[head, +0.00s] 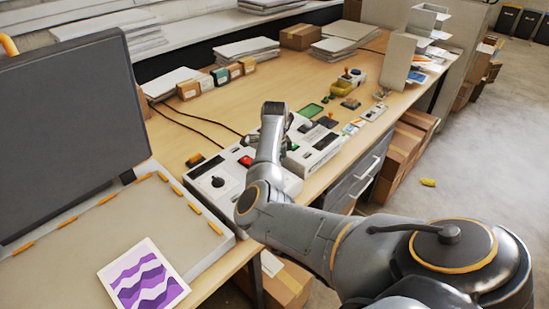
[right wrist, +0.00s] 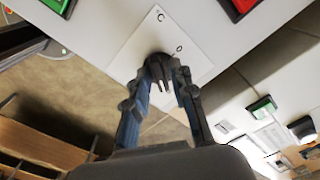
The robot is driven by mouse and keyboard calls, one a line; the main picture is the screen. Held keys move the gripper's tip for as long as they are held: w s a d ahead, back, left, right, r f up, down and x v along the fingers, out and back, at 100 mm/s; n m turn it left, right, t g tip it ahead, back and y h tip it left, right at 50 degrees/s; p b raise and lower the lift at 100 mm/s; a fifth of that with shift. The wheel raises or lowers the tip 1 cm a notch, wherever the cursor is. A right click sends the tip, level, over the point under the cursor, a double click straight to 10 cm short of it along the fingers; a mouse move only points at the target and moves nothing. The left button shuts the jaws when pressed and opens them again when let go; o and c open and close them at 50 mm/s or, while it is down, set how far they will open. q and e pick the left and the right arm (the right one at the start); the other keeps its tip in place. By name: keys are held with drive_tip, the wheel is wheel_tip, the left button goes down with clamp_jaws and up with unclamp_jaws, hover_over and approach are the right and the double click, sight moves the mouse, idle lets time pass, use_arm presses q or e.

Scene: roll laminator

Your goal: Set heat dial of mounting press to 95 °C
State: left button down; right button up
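A white control box with a black dial (head: 217,182) and a red button (head: 246,161) stands beside the press, whose dark lid (head: 70,125) is raised. A second white control box (head: 318,150) with a green button (head: 293,146) stands behind it. My right gripper (right wrist: 162,70) reaches down over the control boxes. In the right wrist view its fingertips are close together around or just above a dark knob (right wrist: 157,60) on a pale marked plate (right wrist: 196,60). The fingers hide part of the knob, and I cannot tell whether they touch it. My left gripper is out of view.
A purple wave print (head: 145,278) lies on the press bed (head: 75,258) at the left. Stamps, a green pad (head: 311,110) and paper stacks (head: 245,49) stand further back. Cartons (head: 402,160) are beside the desk at the right. Bare desk lies behind the boxes.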

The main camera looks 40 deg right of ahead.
idle(0.3)
wheel_tip(320, 180, up, 12)
idle(0.5)
drive_tip(key=shift+s+f, duration=0.1)
idle(0.3)
